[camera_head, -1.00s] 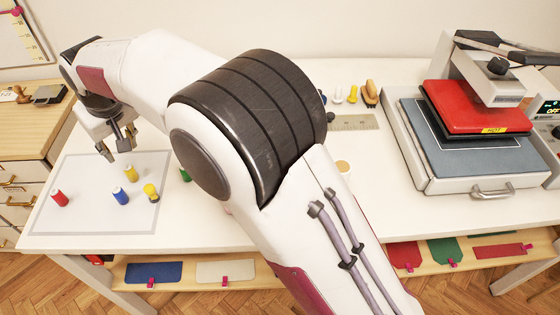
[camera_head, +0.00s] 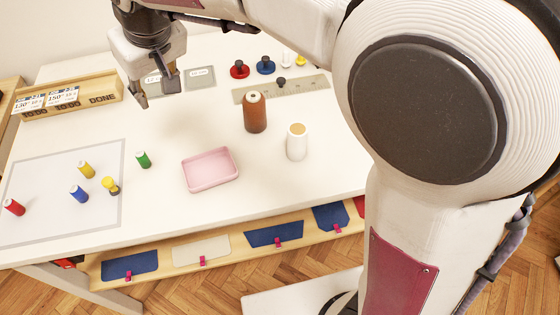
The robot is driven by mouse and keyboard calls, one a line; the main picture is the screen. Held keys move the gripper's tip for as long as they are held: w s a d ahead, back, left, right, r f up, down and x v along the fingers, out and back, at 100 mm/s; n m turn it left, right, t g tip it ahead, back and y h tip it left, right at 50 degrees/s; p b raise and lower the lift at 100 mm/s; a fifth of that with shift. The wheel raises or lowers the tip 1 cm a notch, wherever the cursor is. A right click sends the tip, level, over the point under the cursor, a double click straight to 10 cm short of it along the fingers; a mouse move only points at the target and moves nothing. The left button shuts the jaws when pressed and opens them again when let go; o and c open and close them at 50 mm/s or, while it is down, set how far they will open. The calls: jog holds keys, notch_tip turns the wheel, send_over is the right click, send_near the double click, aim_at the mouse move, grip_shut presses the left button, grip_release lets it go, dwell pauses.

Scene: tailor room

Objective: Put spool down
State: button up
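My gripper (camera_head: 157,93) is above the back part of the white table. Its fingers are apart with nothing visible between them. A pale grey mat (camera_head: 40,220) lies at the front left. On it stand a red spool (camera_head: 14,207), a blue spool (camera_head: 79,193) and a yellow spool (camera_head: 86,169). A smaller yellow item with a dark base (camera_head: 110,185) is beside them. A green spool (camera_head: 143,159) stands upright on the table, just right of the mat. My gripper is behind and apart from all the spools.
A pink tray (camera_head: 210,187), a brown bottle (camera_head: 255,112) and a white container (camera_head: 297,146) stand mid-table. A wooden rack (camera_head: 100,91), grey cards (camera_head: 201,78), a ruler (camera_head: 300,87), and red (camera_head: 239,70) and blue (camera_head: 265,65) knobbed pieces are behind. My arm hides the right side.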

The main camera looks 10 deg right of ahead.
jog(key=s+d+r+m, duration=0.2)
jog(key=s+d, duration=0.2)
jog(key=d, duration=0.6)
jog(key=s+d+f+m+h, duration=0.1)
jog(key=s+d+f+m, duration=0.1)
jog(key=s+d, duration=0.6)
jog(key=s+d+f+m+t+h, duration=0.1)
jog(key=s+d+f+m, duration=0.1)
jog(key=s+d, duration=0.7)
jog(key=shift+s+d+f, duration=0.15)
jog(key=shift+s+f, duration=0.45)
jog(key=shift+s, duration=0.65)
